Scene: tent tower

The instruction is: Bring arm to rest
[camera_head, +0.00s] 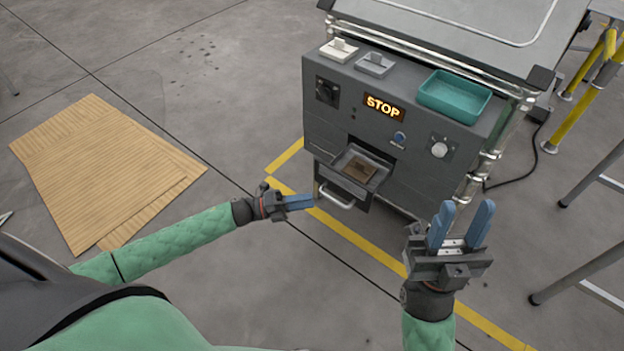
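My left gripper (298,202) is in front of the grey machine, just left of its pulled-out drawer (341,197). Its blue fingers point right and overlap in this view, so I cannot tell whether they are apart. I see nothing held in it. My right gripper (461,222) is in front of the machine's lower right side, with its blue fingers pointing up. The fingers are apart with nothing between them.
The grey machine (315,120) shows a lit STOP sign (382,106). The drawer holds a small brown piece (360,169). A teal tray (455,95) sits on top. Cardboard sheets (90,165) lie on the floor at left. Metal legs (590,268) stand at right.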

